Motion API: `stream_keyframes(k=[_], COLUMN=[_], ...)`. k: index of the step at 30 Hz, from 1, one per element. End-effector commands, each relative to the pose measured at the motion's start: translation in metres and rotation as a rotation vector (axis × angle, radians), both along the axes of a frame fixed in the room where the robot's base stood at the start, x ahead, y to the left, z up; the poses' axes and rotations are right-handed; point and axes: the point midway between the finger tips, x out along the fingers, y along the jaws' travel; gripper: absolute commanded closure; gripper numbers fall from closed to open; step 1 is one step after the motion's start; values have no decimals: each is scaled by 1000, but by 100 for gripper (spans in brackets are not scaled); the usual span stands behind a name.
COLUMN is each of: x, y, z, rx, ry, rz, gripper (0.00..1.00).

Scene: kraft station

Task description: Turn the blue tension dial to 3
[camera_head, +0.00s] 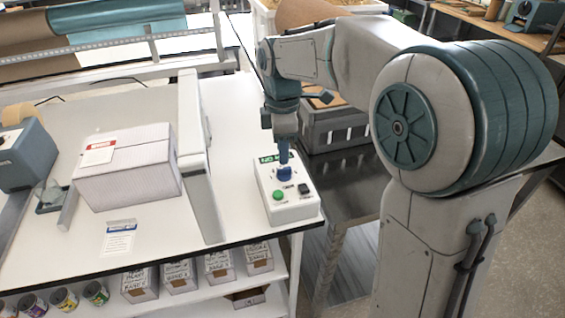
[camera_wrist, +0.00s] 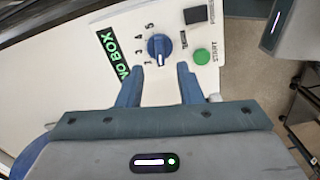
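The blue tension dial (camera_wrist: 159,47) sits on a white control box (camera_wrist: 118,28) with a printed number scale beside it. A white line on the dial runs roughly up and down in the wrist view; I cannot tell which number it marks. In the head view the dial (camera_head: 284,173) is directly below my gripper (camera_head: 283,155). In the wrist view my gripper (camera_wrist: 160,69) has its two blue fingers apart, with nothing between them. The dial lies just beyond the fingertips, and I see no contact.
A green START button (camera_wrist: 203,56) and a black switch (camera_wrist: 195,15) are close to the dial. The box stands at the table's right front corner, beside an upright white panel (camera_head: 196,150). A white carton (camera_head: 127,166) lies farther left. A grey crate (camera_head: 335,125) stands behind.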

Motion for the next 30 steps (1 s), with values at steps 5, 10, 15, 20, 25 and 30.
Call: stream_keyframes(k=[5, 10, 15, 20, 25, 30], x=[-1, 0, 0, 0, 0, 0], y=[0, 0, 0, 0, 0, 0], z=[-31, -47, -52, -52, -52, -52], rx=[-1, 0, 0, 0, 0, 0], ry=[3, 0, -2, -2, -2, -1], rz=[1, 0, 0, -1, -1, -2], gripper=[67, 67, 67, 67, 100, 100])
